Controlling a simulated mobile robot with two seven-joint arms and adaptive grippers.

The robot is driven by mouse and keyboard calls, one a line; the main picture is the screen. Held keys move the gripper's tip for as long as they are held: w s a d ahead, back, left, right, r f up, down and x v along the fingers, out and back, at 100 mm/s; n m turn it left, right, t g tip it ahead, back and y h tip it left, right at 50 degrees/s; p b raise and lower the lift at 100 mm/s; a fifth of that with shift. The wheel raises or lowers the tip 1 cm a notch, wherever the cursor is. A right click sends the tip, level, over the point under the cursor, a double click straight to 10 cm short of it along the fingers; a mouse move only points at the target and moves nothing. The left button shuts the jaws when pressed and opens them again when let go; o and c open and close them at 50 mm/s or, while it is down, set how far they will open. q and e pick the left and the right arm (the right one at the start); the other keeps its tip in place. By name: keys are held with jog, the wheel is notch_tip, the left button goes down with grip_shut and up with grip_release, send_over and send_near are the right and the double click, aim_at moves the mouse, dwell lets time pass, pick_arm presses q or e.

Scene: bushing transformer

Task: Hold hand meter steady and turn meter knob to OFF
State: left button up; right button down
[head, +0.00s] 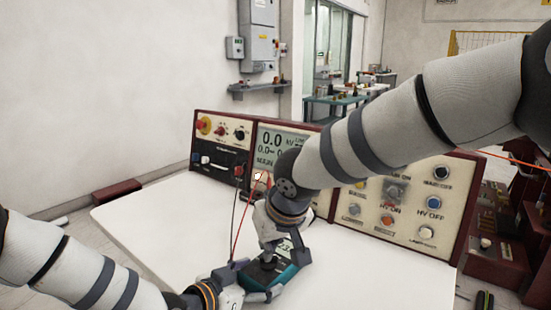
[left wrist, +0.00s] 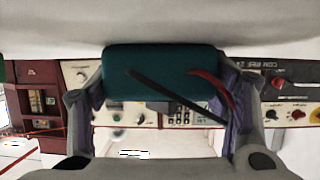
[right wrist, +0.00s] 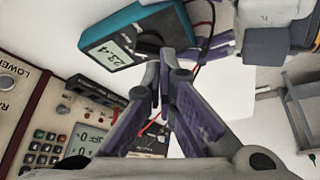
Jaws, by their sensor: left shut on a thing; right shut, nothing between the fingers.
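The hand meter (head: 287,280) is a teal box with a grey display, low in the middle of the head view over the white tabletop. My left gripper (head: 258,290) is shut on its sides; the left wrist view shows the teal meter (left wrist: 160,75) between both fingers. In the right wrist view the meter (right wrist: 97,35) shows its face, and its display reads about 23.4. The dark meter knob (right wrist: 148,43) is beside the display, partly hidden. My right gripper (right wrist: 165,62) is shut and empty, its tips at the knob; I cannot tell whether they touch.
A control console (head: 425,200) with buttons and a display stands along the back of the white table (head: 150,225). Red and black leads (head: 235,225) run up from the meter to the console. Open tabletop lies to the left. Wall boxes (head: 260,35) are behind.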

aim_at(276, 266)
notch_tip(276, 266, down, 5)
jog(key=shift+f, duration=0.15)
jog(key=shift+w, duration=0.65)
dwell(0.9)
jog(key=shift+d, duration=0.3)
jog(key=shift+d, duration=0.15)
jog(key=shift+w+d, duration=0.35)
jog(key=shift+d, duration=0.05)
jog(key=shift+d, duration=0.1)
dwell(0.4)
